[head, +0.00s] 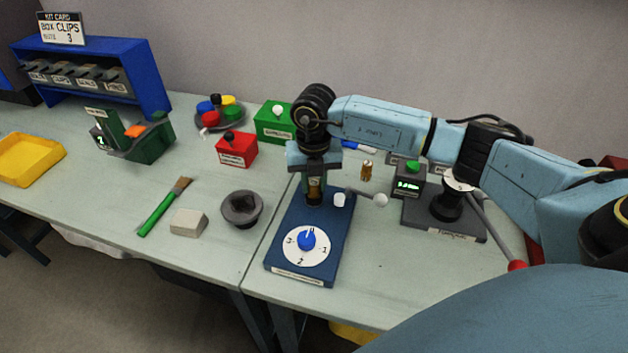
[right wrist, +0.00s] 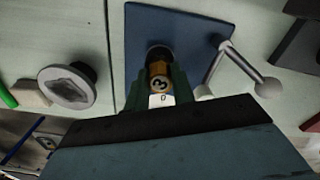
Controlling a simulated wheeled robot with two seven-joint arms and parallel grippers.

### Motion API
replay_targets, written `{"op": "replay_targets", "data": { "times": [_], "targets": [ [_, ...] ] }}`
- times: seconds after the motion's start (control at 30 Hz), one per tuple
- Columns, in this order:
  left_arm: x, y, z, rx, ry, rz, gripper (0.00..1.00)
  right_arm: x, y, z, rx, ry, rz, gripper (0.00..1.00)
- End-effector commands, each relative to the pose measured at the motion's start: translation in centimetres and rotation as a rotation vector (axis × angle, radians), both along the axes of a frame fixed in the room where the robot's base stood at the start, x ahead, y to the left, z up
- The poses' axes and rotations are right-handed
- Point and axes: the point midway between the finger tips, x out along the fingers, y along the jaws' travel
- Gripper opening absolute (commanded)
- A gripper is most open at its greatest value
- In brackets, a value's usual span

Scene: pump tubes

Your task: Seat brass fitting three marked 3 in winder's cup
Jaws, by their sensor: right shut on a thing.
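The winder has a blue base (head: 281,237) with a blue knob (head: 307,240) on a white numbered dial and a crank ending in a pale ball (head: 380,200). My right gripper (head: 316,190) points down over the rear of the winder, shut on a brass fitting (head: 314,188). In the right wrist view the fitting shows a 3 (right wrist: 159,84) between the green fingers. Its far end is at the dark round cup (right wrist: 158,52); I cannot tell how deep it sits. My left gripper is not in view.
Another brass fitting (head: 367,170) stands behind the winder. A grey device with a green display (head: 408,185) and a red-tipped lever (head: 516,266) are to the right. A dark funnel-like piece (head: 242,208), an eraser-like block (head: 188,222) and a green brush (head: 160,212) lie left.

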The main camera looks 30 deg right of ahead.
Motion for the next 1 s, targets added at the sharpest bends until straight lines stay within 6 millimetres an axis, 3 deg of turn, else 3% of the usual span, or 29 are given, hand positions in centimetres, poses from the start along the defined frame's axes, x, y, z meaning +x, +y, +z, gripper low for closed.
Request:
{"op": "replay_targets", "data": {
  "times": [0.27,0.3,0.47,0.77,1.0],
  "targets": [
    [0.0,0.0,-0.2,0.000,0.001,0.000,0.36,0.0,0.0,-0.2,0.000,-0.002,0.000,0.00],
    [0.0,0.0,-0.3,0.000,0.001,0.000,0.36,0.0,0.0,-0.3,0.000,-0.001,0.000,0.26],
    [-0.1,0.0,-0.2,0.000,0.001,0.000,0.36,0.0,0.0,-0.2,0.000,-0.001,0.000,0.46],
    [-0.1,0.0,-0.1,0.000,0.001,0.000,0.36,0.0,0.0,0.0,0.000,-0.001,0.000,0.46],
    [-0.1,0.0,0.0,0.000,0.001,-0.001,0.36,0.1,-0.1,3.1,-0.001,-0.006,0.001,0.46]
  ]
}}
